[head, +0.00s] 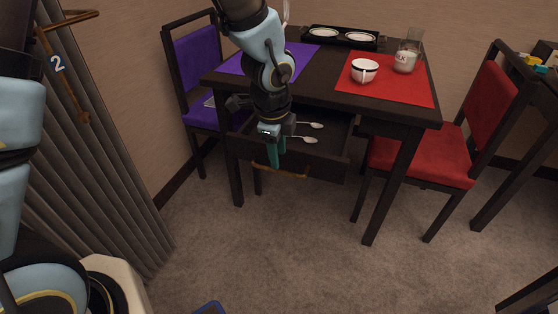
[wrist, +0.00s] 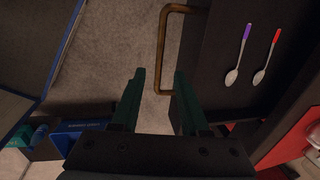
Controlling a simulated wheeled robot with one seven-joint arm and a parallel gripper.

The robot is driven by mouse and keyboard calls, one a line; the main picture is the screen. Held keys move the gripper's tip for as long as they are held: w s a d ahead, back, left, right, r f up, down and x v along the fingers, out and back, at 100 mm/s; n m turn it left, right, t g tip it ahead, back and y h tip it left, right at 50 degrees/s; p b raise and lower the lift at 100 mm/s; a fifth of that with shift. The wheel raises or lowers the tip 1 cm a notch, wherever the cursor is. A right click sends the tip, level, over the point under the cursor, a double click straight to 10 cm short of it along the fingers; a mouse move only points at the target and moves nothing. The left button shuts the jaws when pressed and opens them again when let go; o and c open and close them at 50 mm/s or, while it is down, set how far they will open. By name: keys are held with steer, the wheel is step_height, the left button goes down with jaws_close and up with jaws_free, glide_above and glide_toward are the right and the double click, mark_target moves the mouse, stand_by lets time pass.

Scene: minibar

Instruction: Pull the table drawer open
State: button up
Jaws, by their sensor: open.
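The dark wooden table (head: 311,91) has its drawer (head: 327,166) standing pulled out, with its inside showing. A brass bar handle (head: 265,169) is on the drawer front; it also shows in the wrist view (wrist: 163,48). My gripper (head: 276,160) points down at the handle, partly covering it in the head view. In the wrist view, the green fingers (wrist: 158,76) are apart, with the near end of the handle showing between them. I cannot tell whether they touch it. Two spoons lie in the drawer, one purple-ended (wrist: 239,55) and one red-ended (wrist: 267,56).
A purple chair (head: 197,65) stands left of the table and a red chair (head: 425,155) right. On the table are a white bowl (head: 364,71), a candle jar (head: 404,62) and a black tray (head: 342,43).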

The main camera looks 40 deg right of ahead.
step_height(320, 180, up, 6)
steer(key=a, duration=0.1)
steer(key=shift+s+p, duration=0.35)
steer(key=shift+p, duration=0.05)
steer(key=w+a+r+n+y+p, duration=0.1)
steer(key=w+a+r+n+p, duration=0.25)
steer(key=w+a+n, duration=0.5)
steer(key=w+a+r+n+p, duration=0.2)
steer(key=w+a+r+n, duration=0.3)
steer(key=a, duration=0.7)
steer(key=s+a+r+n+p, duration=0.1)
steer(key=a+r+n+p, duration=0.2)
steer(key=a+n, duration=1.2)
steer(key=shift+a+r+y, duration=0.3)
steer(key=shift+a+r, duration=0.2)
steer(key=shift+a, duration=0.45)
